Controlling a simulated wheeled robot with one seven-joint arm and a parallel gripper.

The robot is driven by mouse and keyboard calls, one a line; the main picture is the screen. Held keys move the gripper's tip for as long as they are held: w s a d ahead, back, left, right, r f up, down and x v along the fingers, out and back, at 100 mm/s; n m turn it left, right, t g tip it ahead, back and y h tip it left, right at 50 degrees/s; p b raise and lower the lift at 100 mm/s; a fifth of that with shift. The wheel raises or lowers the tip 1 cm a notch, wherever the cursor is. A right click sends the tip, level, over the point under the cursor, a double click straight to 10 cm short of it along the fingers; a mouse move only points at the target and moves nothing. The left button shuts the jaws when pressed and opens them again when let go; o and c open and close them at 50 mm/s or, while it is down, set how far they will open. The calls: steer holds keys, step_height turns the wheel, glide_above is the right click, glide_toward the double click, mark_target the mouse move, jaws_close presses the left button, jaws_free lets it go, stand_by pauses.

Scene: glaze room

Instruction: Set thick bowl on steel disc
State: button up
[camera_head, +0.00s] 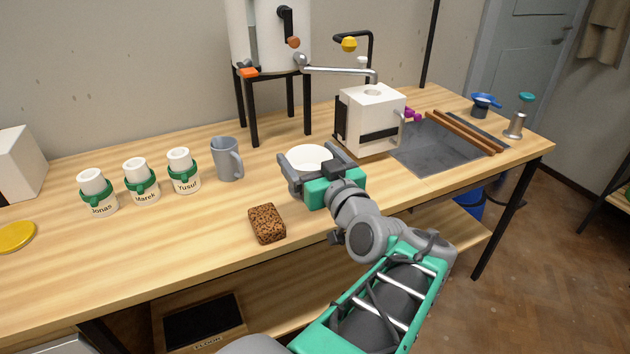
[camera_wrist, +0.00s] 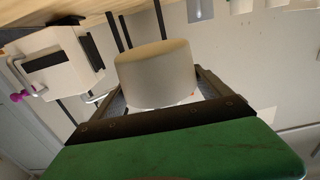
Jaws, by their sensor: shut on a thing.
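The thick white bowl (camera_head: 309,153) is between the two fingers of my gripper (camera_head: 311,156), which is shut on it. In the wrist view the bowl (camera_wrist: 155,75) shows its pale outer wall, with a finger on each side. In the head view its open top faces up and it looks roughly level. My gripper and the bowl are over the middle of the wooden table; I cannot tell how high above the top the bowl is. I cannot make out a steel disc in either view.
A white box-shaped machine (camera_head: 372,112) stands close right of the bowl. A tall vessel on black legs (camera_head: 270,45) is behind. A grey mug (camera_head: 227,160) and several labelled cups (camera_head: 183,172) stand left. A brown block (camera_head: 267,224) lies in front. A grey slab (camera_head: 425,143) lies right.

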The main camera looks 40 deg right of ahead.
mark_target(316, 164)
steer(key=w+d+f, duration=0.1)
steer(key=d+f, duration=0.1)
steer(key=w+d+f+b, duration=0.1)
steer(key=w+d+f, duration=0.2)
steer(key=d+f, duration=0.1)
steer(key=shift+w+f+b, duration=0.35)
steer(key=shift+f+b, duration=0.05)
steer(key=shift+w+d+f+b, duration=0.15)
steer(key=shift+f+b, duration=0.3)
steer(key=shift+f, duration=1.25)
steer(key=shift+f, duration=0.2)
steer(key=o, duration=1.5)
